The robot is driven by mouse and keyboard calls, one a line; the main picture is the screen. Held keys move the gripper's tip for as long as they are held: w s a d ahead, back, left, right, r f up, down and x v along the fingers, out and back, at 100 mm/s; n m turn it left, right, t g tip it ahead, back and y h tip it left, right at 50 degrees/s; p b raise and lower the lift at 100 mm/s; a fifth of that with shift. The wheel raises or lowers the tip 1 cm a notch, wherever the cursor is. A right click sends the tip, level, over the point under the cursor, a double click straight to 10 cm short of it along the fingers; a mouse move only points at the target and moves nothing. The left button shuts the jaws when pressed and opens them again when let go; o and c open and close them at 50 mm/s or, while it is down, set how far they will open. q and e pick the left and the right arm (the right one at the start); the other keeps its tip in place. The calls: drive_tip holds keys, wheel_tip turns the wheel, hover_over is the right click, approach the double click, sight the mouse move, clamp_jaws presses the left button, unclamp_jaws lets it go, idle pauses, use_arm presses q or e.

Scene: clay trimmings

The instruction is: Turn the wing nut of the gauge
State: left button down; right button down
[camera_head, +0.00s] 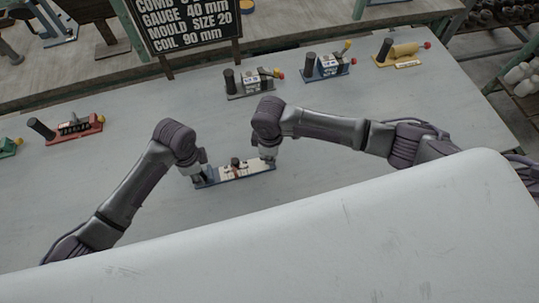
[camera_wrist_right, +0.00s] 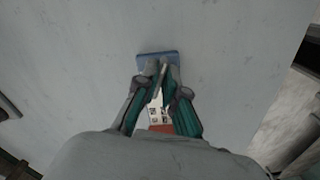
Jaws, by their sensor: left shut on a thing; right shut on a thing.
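The gauge (camera_head: 236,175) lies on the grey table between my two grippers. It has a blue base, a pale marked face and a dark upright part near its middle. My left gripper (camera_head: 202,181) is shut at the gauge's left end. My right gripper (camera_head: 270,165) is shut at its right end. In the right wrist view, my right gripper's fingertips (camera_wrist_right: 161,67) are together over the blue base (camera_wrist_right: 158,54), with the pale marked face and a reddish part below them. The wing nut cannot be made out; the fingers hide what they grip.
Similar tools stand on the table: a red one (camera_head: 78,130) at left, a grey one (camera_head: 252,83) and a blue one (camera_head: 327,66) behind, and a yellow one (camera_head: 402,54) at back right. A black sign (camera_head: 188,22) stands at the back. The table around the gauge is clear.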

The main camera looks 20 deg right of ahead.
drive_tip(key=n, duration=0.5)
drive_tip(key=shift+w+n, duration=0.15)
drive_tip(key=shift+n, duration=0.15)
drive_tip(key=n, duration=0.5)
drive_tip(key=shift+w+n, duration=0.15)
drive_tip(key=shift+n, duration=0.25)
drive_tip(key=c, duration=1.3)
unclamp_jaws()
drive_tip(key=shift+o, duration=0.2)
drive_tip(key=shift+r, duration=0.1)
wheel_tip(320, 180, up, 12)
use_arm(q)
drive_tip(key=c, duration=0.7)
unclamp_jaws()
